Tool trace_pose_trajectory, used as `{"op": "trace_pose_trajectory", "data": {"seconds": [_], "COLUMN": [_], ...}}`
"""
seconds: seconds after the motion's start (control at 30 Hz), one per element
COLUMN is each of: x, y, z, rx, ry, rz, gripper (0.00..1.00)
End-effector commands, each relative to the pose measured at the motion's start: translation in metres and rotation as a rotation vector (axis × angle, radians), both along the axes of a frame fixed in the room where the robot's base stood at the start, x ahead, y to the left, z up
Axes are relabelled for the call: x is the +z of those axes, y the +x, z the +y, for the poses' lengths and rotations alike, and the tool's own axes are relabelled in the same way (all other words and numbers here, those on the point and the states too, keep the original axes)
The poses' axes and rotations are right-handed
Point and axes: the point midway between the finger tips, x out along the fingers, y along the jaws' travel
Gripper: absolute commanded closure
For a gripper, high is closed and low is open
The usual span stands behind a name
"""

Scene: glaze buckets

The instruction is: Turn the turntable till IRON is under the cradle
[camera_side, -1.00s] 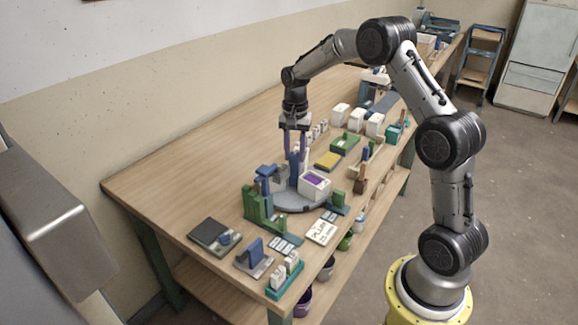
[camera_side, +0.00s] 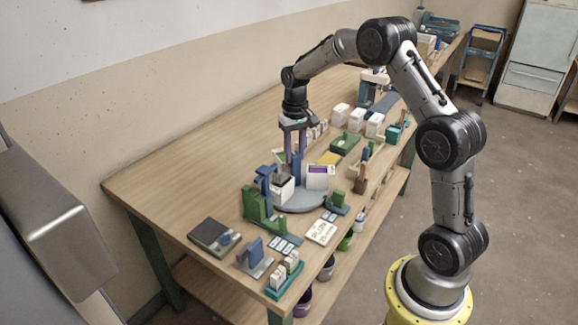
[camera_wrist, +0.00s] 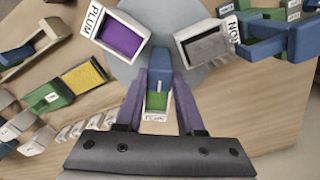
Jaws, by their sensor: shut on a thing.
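The grey turntable (camera_side: 305,203) carries white buckets around a blue upright grip (camera_wrist: 159,62). My gripper (camera_wrist: 159,84) is shut on this grip, its purple fingers on either side. The IRON bucket (camera_wrist: 207,44), with dark grey content, is at the upper right in the wrist view. The PLUM bucket (camera_side: 320,178), purple inside, is at the right of the turntable. A green-filled bucket (camera_wrist: 156,102) is partly hidden behind the grip.
A white written card (camera_side: 321,232) and a small green-blue block (camera_side: 337,203) lie near the turntable's front. A dark flat box (camera_side: 214,236) is at the left. White containers (camera_side: 340,115) and a yellow-topped tray (camera_wrist: 85,77) stand beyond. The table's left rear is clear.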

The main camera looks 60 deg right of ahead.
Motion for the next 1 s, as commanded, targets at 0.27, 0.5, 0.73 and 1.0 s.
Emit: {"op": "trace_pose_trajectory", "data": {"seconds": [0.27, 0.5, 0.73, 1.0], "x": [0.001, 0.003, 0.027, 0.056], "y": [0.000, 0.000, 0.001, 0.001], "z": [0.000, 0.000, 0.000, 0.000], "rx": [-0.001, -0.002, -0.002, -0.002], "ry": [0.000, -0.001, -0.002, -0.001], "rz": [0.000, -0.001, -0.003, -0.003], "gripper": [0.38, 0.38, 0.38, 0.38]}}
